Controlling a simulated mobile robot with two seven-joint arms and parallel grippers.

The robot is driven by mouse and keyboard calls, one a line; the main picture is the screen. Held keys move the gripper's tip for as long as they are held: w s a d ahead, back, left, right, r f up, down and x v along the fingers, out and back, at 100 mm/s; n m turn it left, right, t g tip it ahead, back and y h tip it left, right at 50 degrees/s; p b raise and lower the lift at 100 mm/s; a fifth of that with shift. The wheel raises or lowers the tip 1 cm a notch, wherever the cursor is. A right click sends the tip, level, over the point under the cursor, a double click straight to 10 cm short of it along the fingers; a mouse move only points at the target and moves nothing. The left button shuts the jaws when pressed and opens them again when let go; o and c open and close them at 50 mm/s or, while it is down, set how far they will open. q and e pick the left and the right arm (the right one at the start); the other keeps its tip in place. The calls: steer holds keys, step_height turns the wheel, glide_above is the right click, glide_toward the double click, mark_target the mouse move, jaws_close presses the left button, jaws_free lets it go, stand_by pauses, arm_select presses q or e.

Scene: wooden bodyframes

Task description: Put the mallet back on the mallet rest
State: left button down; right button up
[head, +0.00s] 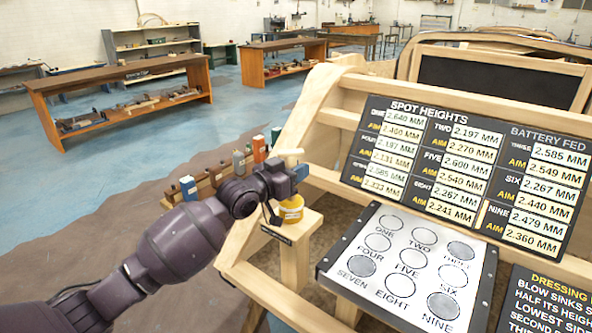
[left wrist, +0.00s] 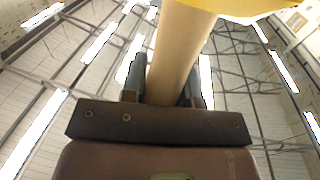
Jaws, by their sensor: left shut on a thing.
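My left gripper (head: 292,182) is shut on the pale wooden handle (head: 288,153) of the mallet. In the left wrist view the handle (left wrist: 182,50) runs between the fingers (left wrist: 160,85), with a yellow part at the top edge. In the head view the mallet's yellow head (head: 291,210) is below the gripper, just over the wooden post (head: 295,258) with a small dark label, which looks like the mallet rest. I cannot tell whether the head touches the post top. My right gripper is not in view.
A white panel with numbered circles (head: 405,262) lies right of the post. A black spot-heights board (head: 470,170) stands behind it on a wooden frame. A wooden rack with bottles (head: 188,187) stands behind my left arm. Workbenches (head: 120,80) are far back.

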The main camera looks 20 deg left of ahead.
arm_select(q)
steer(key=shift+f, duration=0.1)
steer(key=c, duration=0.9)
jaws_free()
steer(key=v, duration=1.2)
steer(key=s+a+f+n+g+y, duration=0.1)
steer(key=s+f+y, duration=0.1)
steer(key=s+f, duration=0.5)
steer(key=s+f+n+y, duration=0.2)
steer(key=s+f, duration=0.1)
steer(key=f, duration=0.8)
steer(key=s+f+g+y, duration=0.1)
steer(key=s+f, duration=0.3)
steer(key=s, duration=0.2)
steer(key=s+a+f+n+g+y, duration=0.1)
steer(key=s+f+y, duration=0.1)
steer(key=s+f, duration=0.3)
steer(key=s+f+g+y, duration=0.1)
steer(key=s+f+y, duration=0.1)
steer(key=s+f, duration=0.3)
steer(key=shift+s+a+f+n+g+p, duration=0.1)
steer(key=shift+s+n+g+p, duration=0.1)
steer(key=shift+s, duration=0.6)
steer(key=shift+s+a+f+n+g+p, duration=0.1)
steer(key=shift+s+n+g+p, duration=0.1)
steer(key=shift+s, duration=0.6)
